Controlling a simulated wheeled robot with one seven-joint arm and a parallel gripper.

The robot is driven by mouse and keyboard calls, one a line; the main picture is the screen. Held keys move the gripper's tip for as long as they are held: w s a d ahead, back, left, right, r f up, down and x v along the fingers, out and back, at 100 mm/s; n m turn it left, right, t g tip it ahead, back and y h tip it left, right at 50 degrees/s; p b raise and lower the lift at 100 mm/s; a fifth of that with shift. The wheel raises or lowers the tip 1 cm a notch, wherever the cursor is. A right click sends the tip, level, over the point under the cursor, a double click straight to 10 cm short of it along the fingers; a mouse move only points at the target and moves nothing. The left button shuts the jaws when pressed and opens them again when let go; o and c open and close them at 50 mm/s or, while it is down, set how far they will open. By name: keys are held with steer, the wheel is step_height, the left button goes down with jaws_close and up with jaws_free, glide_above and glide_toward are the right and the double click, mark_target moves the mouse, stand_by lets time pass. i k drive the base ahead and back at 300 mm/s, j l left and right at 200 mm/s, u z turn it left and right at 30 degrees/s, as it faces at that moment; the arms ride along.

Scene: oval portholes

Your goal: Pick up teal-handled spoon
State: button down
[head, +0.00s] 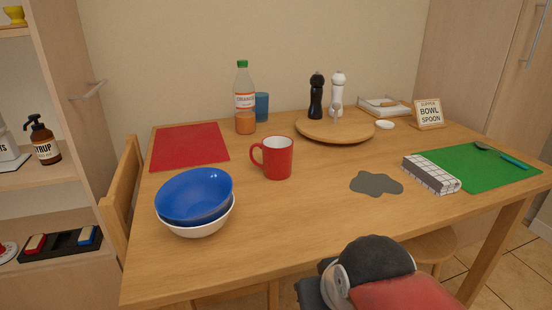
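The teal-handled spoon (514,162) lies on the green placemat (470,172) at the right end of the wooden table. Its dark bowl end points to the upper left and its teal handle to the lower right, near the mat's right edge. Nothing covers it. Part of my arm shows at the bottom, in front of the table's front edge, well to the lower left of the spoon. My gripper's fingers do not show.
A folded checked cloth (431,173) lies on the mat's left side. A grey spill (376,184), red mug (277,158), stacked bowls (195,202) and orange bottle (244,100) are further left. A round board (308,131) holds two mills. A sign (430,113) stands behind the mat.

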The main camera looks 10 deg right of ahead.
mark_target(481, 146)
steer(key=z, duration=1.7)
